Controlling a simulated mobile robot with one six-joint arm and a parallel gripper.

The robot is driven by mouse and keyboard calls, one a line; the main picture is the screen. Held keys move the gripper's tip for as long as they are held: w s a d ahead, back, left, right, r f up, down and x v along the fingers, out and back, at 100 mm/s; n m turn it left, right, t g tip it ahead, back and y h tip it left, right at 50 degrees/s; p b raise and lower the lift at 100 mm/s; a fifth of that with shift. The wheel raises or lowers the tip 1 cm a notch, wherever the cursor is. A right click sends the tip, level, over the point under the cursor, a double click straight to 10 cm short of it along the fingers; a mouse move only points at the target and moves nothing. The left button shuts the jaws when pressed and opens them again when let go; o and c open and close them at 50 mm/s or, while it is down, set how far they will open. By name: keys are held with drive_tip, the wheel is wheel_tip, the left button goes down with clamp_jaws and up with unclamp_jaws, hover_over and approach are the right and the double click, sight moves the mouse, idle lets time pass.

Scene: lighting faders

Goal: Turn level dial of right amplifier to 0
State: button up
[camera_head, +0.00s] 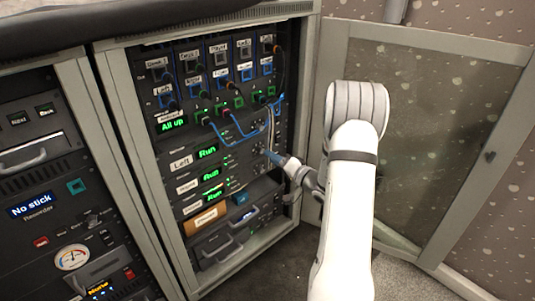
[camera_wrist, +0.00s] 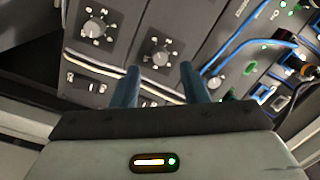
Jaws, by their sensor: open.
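Three stacked amplifier units (camera_head: 227,172) with green "Run" displays sit in the open rack. The top one's label reads "Left"; the labels below are too small to read surely. In the wrist view two round grey dials show, a nearer one (camera_wrist: 160,57) and a farther one (camera_wrist: 95,28) at upper left. Marks ring each dial, but I cannot read their settings. My gripper (camera_wrist: 159,69) is open and empty, its blue fingers pointing at the nearer dial, which lies between and just beyond the tips. In the head view my gripper (camera_head: 271,156) is at the amplifiers' right side. I cannot tell which amplifier the nearer dial belongs to.
Blue patch cables (camera_head: 236,134) hang from the panels above, and blue cables (camera_wrist: 250,40) show right of the fingers. A pale cable (camera_wrist: 120,77) crosses below the dials. The open rack door (camera_head: 425,130) stands at right. A drawer handle (camera_head: 216,247) juts out below.

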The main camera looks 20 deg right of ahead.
drive_tip(key=v, duration=0.4)
drive_tip(key=shift+p, duration=0.4)
drive_tip(key=s+a+r+n+g+y+p, duration=0.25)
drive_tip(key=s+a+r+g+p, duration=0.55)
drive_tip(key=a+r, duration=0.4)
drive_tip(key=s+a+r+n+g+y+p, duration=0.2)
drive_tip(key=s+a+r+n+g+p, duration=0.35)
drive_tip(key=a+r+p, duration=0.75)
drive_tip(key=s+d+r+h+p, duration=0.3)
drive_tip(key=s+r+h+p, duration=0.2)
drive_tip(key=r, duration=0.7)
drive_tip(key=s+d+r+h+p, duration=0.4)
drive_tip(key=s+r+h+p, duration=0.2)
drive_tip(key=s+r+p, duration=0.4)
drive_tip(key=shift+s+d+r+m+g+p, duration=0.25)
drive_tip(key=shift+r+m+g+p, duration=0.2)
drive_tip(key=shift+r+p, duration=0.55)
drive_tip(key=shift+d+r+h, duration=0.2)
drive_tip(key=shift+d+h, duration=0.1)
drive_tip(key=shift+h, duration=0.15)
drive_tip(key=shift+f, duration=0.1)
drive_tip(key=shift+c, duration=0.4)
